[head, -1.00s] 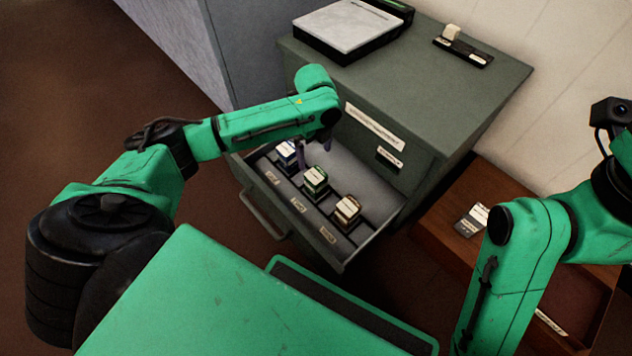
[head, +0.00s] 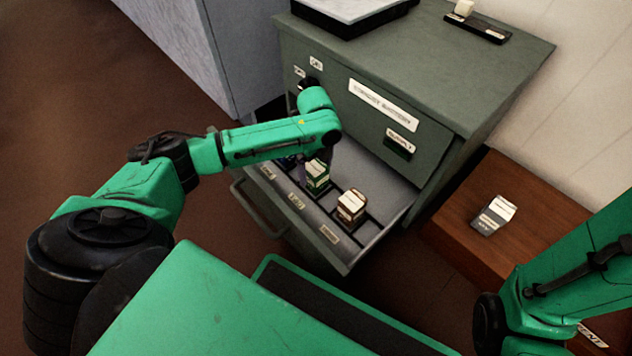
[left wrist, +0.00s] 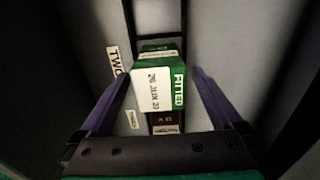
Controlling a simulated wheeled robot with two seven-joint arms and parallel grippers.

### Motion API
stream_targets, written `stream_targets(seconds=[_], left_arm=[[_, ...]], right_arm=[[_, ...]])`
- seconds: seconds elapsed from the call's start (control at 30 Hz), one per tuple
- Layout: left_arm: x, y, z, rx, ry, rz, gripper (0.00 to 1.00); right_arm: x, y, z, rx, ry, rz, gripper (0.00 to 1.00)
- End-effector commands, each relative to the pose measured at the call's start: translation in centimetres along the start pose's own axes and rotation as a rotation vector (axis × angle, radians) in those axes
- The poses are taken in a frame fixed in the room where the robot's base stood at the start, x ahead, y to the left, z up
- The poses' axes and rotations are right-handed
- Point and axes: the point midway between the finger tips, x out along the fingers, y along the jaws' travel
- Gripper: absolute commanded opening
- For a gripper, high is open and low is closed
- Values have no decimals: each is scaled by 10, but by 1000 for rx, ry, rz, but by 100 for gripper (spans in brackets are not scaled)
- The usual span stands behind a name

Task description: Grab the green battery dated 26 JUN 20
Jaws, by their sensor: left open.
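The green battery (head: 317,177) stands in the middle slot of the open drawer (head: 378,185). In the left wrist view the green battery (left wrist: 152,88) has a white label that appears to read 26 JUN 20, and its green side says FITTED. My left gripper (left wrist: 166,74) is open, with one purple finger on each side of the battery. I cannot tell whether the fingers touch it. In the head view the left wrist hides most of the left gripper (head: 303,167) and the drawer's far left slot.
A brown battery (head: 351,206) stands in the slot to the right. The green cabinet (head: 420,60) rises behind the drawer. My right arm's links cross the lower right corner.

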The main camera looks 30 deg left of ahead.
Motion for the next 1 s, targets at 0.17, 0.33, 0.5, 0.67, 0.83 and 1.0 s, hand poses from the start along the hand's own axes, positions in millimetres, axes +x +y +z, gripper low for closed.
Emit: stream_targets(seconds=[0.17,0.33,0.5,0.67,0.83,1.0], left_arm=[[-2,0,0,0,0,0,88],[-2,0,0,0,0,0,24],[-3,0,0,0,-1,-2,0],[-3,0,0,0,-1,-2,0],[-15,-1,0,0,-1,-2,0],[-51,-1,0,0,0,-5,0]], right_arm=[[2,0,0,0,0,0,50],[2,0,1,0,0,0,50],[2,0,1,0,0,0,50],[2,0,1,0,0,0,50],[10,2,4,0,0,0,50],[27,6,13,3,-2,3,50]])
